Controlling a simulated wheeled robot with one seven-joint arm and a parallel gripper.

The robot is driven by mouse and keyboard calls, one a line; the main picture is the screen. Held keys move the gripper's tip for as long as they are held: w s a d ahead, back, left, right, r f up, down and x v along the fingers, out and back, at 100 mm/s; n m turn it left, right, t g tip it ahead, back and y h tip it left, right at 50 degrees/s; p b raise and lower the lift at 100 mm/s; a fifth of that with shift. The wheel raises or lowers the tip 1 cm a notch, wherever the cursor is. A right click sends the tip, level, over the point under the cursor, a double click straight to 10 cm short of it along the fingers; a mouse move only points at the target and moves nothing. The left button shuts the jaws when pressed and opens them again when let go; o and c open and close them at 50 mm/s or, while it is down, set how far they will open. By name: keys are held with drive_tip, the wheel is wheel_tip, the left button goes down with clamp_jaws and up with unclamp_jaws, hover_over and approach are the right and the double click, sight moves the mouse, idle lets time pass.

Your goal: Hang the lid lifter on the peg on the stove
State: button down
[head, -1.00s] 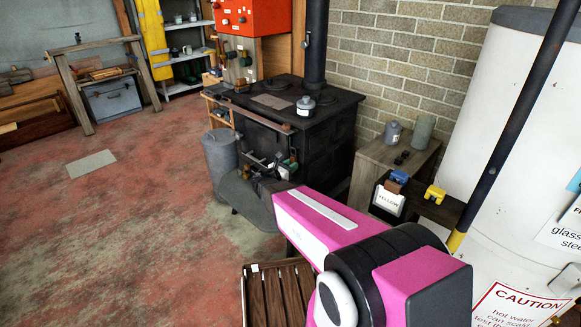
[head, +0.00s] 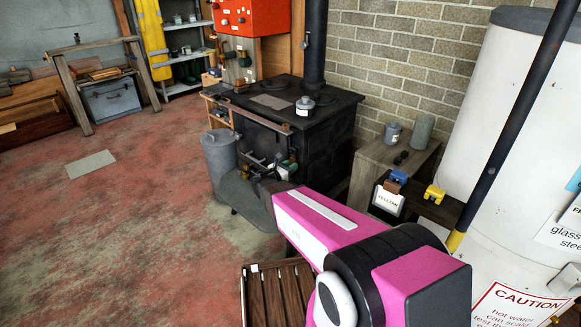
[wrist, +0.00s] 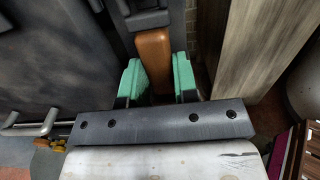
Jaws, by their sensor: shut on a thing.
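My gripper (wrist: 157,82) has green fingers closed on both sides of a brown handle in the wrist view. I take this handle to be the lid lifter (wrist: 153,58); its far end is not clear against the dark parts behind. In the head view my gripper is small and partly hidden by my pink arm, low in front of the stove. The black stove (head: 334,108) stands against the brick wall, with a rail (head: 251,113) along its front top edge. I cannot make out the peg for certain in either view.
A grey bin (head: 220,152) stands left of the stove. A wooden cabinet (head: 385,160) is on its right, also close to the gripper's right in the wrist view (wrist: 262,45). A slatted crate (head: 278,290) lies low in front. The red floor at left is mostly open.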

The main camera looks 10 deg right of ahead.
drive_tip(key=c, duration=0.8)
unclamp_jaws()
drive_tip(key=v, duration=1)
drive_tip(key=shift+s+a, duration=0.2)
drive_tip(key=shift+a, duration=0.15)
